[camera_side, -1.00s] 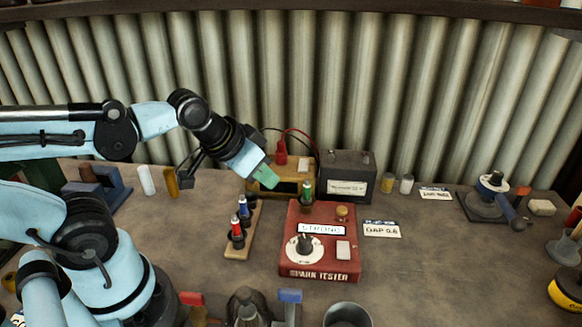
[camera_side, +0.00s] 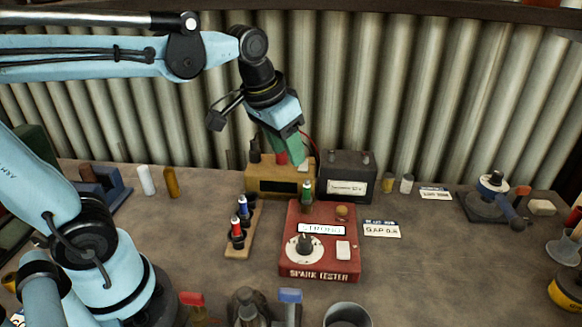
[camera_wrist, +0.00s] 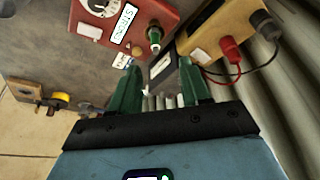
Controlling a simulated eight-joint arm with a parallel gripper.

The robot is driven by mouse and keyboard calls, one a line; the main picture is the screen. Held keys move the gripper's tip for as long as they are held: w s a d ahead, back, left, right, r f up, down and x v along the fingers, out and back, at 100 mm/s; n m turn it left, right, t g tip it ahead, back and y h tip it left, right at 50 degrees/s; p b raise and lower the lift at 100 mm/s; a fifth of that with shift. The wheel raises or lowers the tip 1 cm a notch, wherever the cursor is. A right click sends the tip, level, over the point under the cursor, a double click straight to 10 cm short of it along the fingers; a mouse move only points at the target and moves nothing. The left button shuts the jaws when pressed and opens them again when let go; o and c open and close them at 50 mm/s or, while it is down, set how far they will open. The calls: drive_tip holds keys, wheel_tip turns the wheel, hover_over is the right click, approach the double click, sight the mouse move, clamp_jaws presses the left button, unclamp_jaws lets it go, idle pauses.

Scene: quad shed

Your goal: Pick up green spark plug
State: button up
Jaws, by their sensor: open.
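The green spark plug (camera_side: 306,194) stands upright in the top of the red spark tester (camera_side: 318,240), at its back left. The tester's display reads STRONG. In the wrist view the green plug (camera_wrist: 154,36) shows just beyond the fingertips, between them and the tester (camera_wrist: 113,18). My gripper (camera_side: 298,160) has green fingers and hangs above and behind the plug in the side view, apart from it. In the wrist view my gripper's two fingers (camera_wrist: 160,68) are spread with nothing between them.
A wooden rack (camera_side: 236,247) with blue and red plugs stands left of the tester. A tan box (camera_side: 262,186) with a red lead and a dark battery (camera_side: 340,185) stand behind. A metal cup (camera_side: 347,315) is at the front.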

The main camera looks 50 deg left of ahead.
sight(307, 184)
drive_tip(key=w+f, duration=0.1)
drive_tip(key=w+f+g, duration=0.1)
drive_tip(key=w+f, duration=0.1)
drive_tip(key=w+f+g, duration=0.1)
drive_tip(key=f, duration=0.1)
drive_tip(key=shift+w+d+f, duration=0.1)
drive_tip(key=shift+w+d, duration=0.1)
drive_tip(key=shift+d, duration=0.05)
drive_tip(key=shift+w+d+f, duration=0.1)
drive_tip(key=shift+d+f, duration=0.05)
drive_tip(key=shift+f, duration=1.15)
drive_tip(key=shift+w+d+f, duration=0.1)
drive_tip(key=shift+f, duration=1.2)
drive_tip(key=shift+c, duration=0.2)
clamp_jaws()
